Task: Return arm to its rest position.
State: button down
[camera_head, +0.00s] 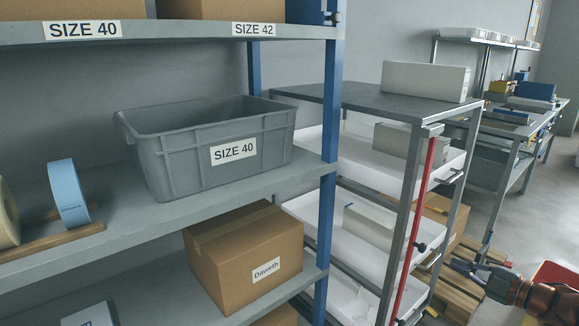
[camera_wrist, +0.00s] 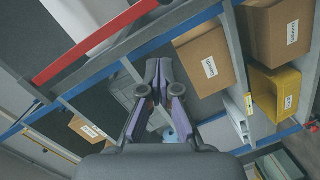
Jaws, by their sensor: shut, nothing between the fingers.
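My gripper (camera_head: 458,266) shows at the lower right of the head view, at the end of my dark and orange arm, to the right of the trolley (camera_head: 362,100). In the wrist view my gripper (camera_wrist: 158,68) has its two fingers together, shut, with nothing held. Beyond the fingers in the wrist view are shelf frames and cardboard boxes, seen tilted. The fingers appear apart from them.
A grey bin (camera_head: 180,165) labelled SIZE 40 sits on the blue-posted shelf (camera_head: 200,205) at left, above a cardboard box (camera_head: 245,262). The trolley has a red bar (camera_head: 415,215). Open floor (camera_head: 535,215) lies at right.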

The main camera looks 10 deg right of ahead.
jog(key=w+d+r+m+g+h+p, duration=0.1)
jog(key=w+d+r+m+h+p, duration=0.1)
jog(key=w+r+m+h+p, duration=0.55)
notch_tip(320, 180, up, 11)
jog(key=s+a+m+g+h+p, duration=0.2)
jog(key=a+m+g+h+p, duration=0.1)
jog(key=m+g+h+p, duration=0.15)
jog(key=s+a+r+m+g+y+p, duration=0.2)
jog(key=s+a+g+p, duration=0.3)
jog(key=s+a, duration=1)
jog(key=s+a+r+m+g+y+p, duration=0.2)
jog(key=s+a+r+m+g+p, duration=0.2)
jog(key=s+a, duration=1.1)
jog(key=s+g+p, duration=0.2)
jog(key=s+p, duration=0.2)
jog(key=s, duration=0.1)
jog(key=shift+s+a+y, duration=0.25)
jog(key=shift+y, duration=0.15)
